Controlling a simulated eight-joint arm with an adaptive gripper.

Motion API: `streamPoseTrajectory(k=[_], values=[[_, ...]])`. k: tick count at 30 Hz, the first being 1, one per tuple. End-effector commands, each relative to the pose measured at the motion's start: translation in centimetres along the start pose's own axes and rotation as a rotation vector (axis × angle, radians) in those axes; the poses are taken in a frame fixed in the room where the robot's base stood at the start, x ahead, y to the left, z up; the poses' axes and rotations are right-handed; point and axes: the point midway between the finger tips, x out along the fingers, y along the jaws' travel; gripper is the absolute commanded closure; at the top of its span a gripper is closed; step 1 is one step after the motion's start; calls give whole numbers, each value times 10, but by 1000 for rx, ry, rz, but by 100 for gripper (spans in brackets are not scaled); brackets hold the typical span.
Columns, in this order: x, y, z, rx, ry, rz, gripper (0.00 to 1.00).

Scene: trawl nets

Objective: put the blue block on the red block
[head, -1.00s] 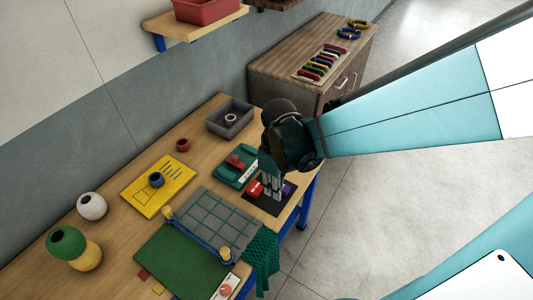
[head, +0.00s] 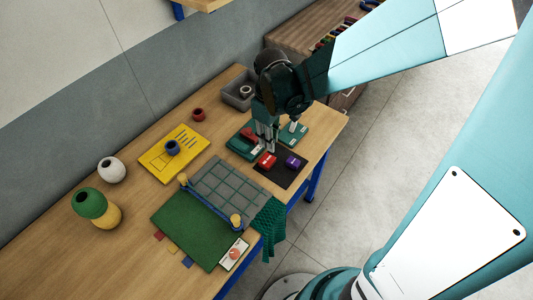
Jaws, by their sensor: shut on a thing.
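The red block (head: 267,160) sits on a small dark mat (head: 282,177) near the table's right edge. A purple block (head: 292,162) sits to its right on the same mat, apart from it. My gripper (head: 269,148) points down just above and behind the red block in the picture. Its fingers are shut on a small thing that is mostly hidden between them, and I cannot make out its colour. No separate blue block shows on the mat.
A green board (head: 243,152) with a red piece (head: 249,134) lies behind the mat. A grey tray (head: 236,100), a yellow board (head: 187,140), a gridded grey mat (head: 232,180) and a green mat (head: 180,230) share the table.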

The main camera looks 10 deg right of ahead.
Motion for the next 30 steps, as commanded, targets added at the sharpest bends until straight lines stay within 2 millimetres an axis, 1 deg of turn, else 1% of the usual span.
streamPoseTrajectory(k=[7,11,14,24,30], values=[[1,0,0,0,0,0,94],[4,0,0,0,0,0,94],[11,0,0,0,0,0,94],[48,0,0,0,0,0,94],[58,0,0,0,0,0,94]])
